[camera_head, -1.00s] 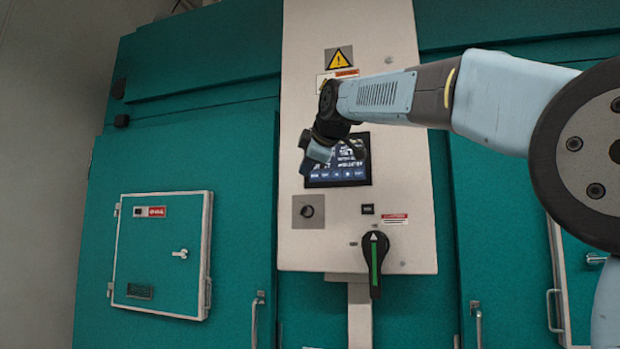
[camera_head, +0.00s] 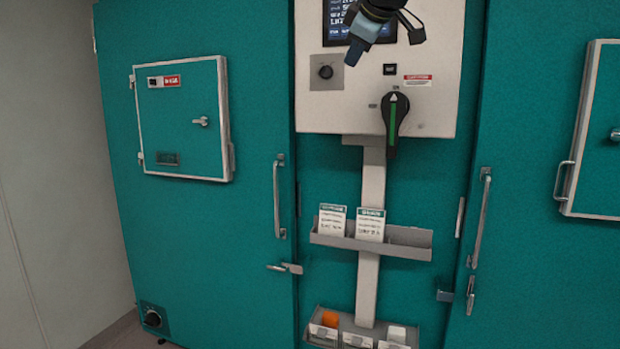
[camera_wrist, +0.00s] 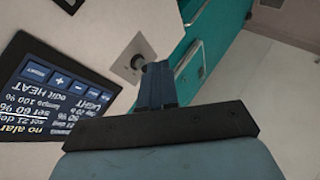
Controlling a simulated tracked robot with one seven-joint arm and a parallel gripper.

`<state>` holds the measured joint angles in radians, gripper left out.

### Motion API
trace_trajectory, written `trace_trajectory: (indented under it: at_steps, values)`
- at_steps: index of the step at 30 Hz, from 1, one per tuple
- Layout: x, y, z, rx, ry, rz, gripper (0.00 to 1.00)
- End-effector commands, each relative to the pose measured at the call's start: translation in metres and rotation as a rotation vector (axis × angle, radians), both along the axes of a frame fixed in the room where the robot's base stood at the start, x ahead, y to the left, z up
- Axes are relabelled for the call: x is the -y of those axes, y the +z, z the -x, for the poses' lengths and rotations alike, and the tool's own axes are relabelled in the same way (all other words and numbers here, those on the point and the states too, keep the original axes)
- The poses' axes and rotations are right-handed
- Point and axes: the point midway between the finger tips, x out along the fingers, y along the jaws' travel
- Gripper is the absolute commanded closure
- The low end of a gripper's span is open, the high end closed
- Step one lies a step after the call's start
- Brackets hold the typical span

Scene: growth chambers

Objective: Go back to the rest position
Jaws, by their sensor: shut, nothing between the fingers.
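My gripper (camera_head: 357,48) hangs at the top of the head view, in front of the control panel (camera_head: 430,70) and overlapping its touch screen (camera_head: 338,28). In the wrist view my gripper (camera_wrist: 157,72) has its fingers together and empty. The screen (camera_wrist: 50,95) shows to its left there, upside down with light text. The fingertips appear beside the round black knob (camera_wrist: 137,62); I cannot tell whether they touch it. Most of my arm is outside the head view.
A black rotary handle (camera_head: 395,118) with a green stripe sits low on the panel. Below are a card shelf (camera_head: 405,243) and a lower tray (camera_head: 372,331). Teal chamber doors with bar handles (camera_head: 278,198) flank the post. A small hatch (camera_head: 183,118) is at left.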

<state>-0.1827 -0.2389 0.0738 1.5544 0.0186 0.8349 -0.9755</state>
Motion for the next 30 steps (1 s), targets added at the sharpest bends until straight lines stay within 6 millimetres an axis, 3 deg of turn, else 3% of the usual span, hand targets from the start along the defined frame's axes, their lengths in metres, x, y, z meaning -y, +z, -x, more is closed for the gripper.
trace_trajectory:
  at_steps: [3, 12, 18, 21, 25, 30]
  values:
    - [0.031, -0.05, 0.036, -0.102, -0.132, -0.094, 1.0]
    - [0.095, -0.187, 0.134, -0.336, -0.501, -0.341, 1.0]
    - [0.124, -0.279, 0.203, -0.46, -0.752, -0.489, 1.0]
    - [0.133, -0.316, 0.23, -0.503, -0.852, -0.545, 1.0]
    - [0.139, -0.345, 0.253, -0.537, -0.935, -0.591, 1.0]
    - [0.141, -0.359, 0.263, -0.552, -0.974, -0.612, 1.0]
